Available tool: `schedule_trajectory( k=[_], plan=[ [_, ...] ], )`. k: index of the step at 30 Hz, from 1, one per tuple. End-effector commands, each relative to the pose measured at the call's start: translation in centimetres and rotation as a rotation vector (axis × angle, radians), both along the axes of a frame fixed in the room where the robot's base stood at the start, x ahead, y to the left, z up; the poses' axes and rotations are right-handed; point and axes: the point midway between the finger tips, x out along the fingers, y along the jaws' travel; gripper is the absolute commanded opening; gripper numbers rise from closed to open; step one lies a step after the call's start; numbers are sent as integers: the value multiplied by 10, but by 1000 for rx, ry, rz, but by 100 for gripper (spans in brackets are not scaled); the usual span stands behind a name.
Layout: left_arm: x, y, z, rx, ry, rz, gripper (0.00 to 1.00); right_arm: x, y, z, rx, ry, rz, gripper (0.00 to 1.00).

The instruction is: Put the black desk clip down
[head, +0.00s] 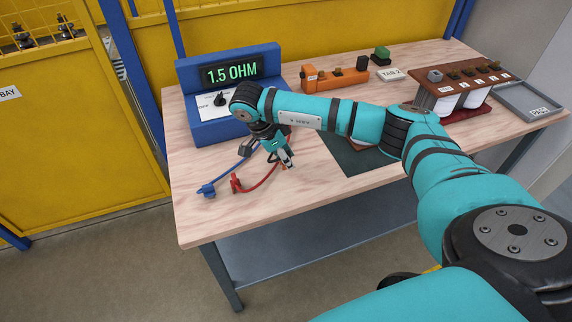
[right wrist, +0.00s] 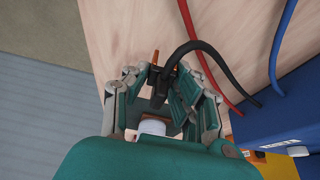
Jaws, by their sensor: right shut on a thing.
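My right gripper (head: 286,160) reaches down over the left part of the table, in front of the ohm meter. In the right wrist view my right gripper (right wrist: 160,80) is shut on the black clip (right wrist: 158,86), with a black lead curving away from it to the right. A thin copper-coloured tip shows just beyond the clip. Whether the clip touches the table I cannot tell. The clip is mostly hidden by the gripper in the head view. My left gripper is not in view.
The blue meter (head: 194,118) reads 1.5 OHM. A blue clip (head: 207,190) and a red clip (head: 236,184) lie on leads near the table's left front. An orange block (head: 317,84), a brown rack (head: 432,98) and a grey tray (head: 505,99) stand farther back.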

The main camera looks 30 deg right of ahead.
Motion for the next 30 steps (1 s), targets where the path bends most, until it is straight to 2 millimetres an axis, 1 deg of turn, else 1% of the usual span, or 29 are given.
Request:
schedule_trajectory(
  k=[6, 8, 15, 18, 19, 24, 30],
  plan=[
    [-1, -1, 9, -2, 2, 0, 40, -1, 0, -27, 0, 4, -1, 0],
    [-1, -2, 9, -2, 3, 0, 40, -1, 0, -32, -1, 3, -1, 0],
    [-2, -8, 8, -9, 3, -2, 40, -1, 0, -34, -1, 1, 0, 0],
    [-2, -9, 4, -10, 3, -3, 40, -1, 0, -38, -1, 1, 0, 0],
    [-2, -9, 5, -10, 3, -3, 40, -1, 0, -38, -1, 1, 0, 25],
    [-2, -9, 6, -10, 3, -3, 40, -1, 0, -36, -1, 1, 0, 47],
    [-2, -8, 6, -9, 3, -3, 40, -1, 0, -36, -1, 1, -1, 47]
  ],
)
